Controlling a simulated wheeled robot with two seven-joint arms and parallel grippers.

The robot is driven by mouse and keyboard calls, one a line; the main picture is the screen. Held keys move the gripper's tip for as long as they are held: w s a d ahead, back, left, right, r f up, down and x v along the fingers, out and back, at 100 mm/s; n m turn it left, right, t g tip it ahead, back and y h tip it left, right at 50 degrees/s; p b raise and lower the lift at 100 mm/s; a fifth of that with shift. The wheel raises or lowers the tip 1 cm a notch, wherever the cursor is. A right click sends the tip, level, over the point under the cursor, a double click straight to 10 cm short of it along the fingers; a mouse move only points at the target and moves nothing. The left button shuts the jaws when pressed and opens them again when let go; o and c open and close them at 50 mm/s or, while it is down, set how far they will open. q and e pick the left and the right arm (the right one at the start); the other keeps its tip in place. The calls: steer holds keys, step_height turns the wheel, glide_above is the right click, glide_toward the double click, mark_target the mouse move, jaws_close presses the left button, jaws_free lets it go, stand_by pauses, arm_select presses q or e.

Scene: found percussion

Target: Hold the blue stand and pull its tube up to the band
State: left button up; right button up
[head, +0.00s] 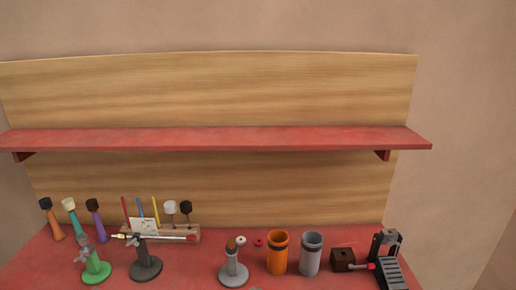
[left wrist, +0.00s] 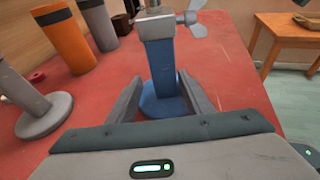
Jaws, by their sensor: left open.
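The blue stand (left wrist: 161,65) is upright on the red table in the left wrist view, with a round blue base and a square blue post. A grey collar with a winged knob (left wrist: 194,17) is at the top of the post. Only a short piece of the tube shows above the collar at the picture's top edge; the band cannot be made out. My left gripper (left wrist: 161,84) is open, its fingers on either side of the post, with no clear grip on it. The head view shows neither the blue stand nor either gripper.
A grey stand (left wrist: 46,113), an orange cup (left wrist: 61,40) and a grey cup (left wrist: 97,21) are left of the blue stand. The head view shows a green stand (head: 96,269), a dark stand (head: 145,266) and a red shelf (head: 220,138). Table right of the blue stand is clear.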

arm_select(q)
steer(key=v, duration=1.2)
steer(key=shift+d, duration=0.1)
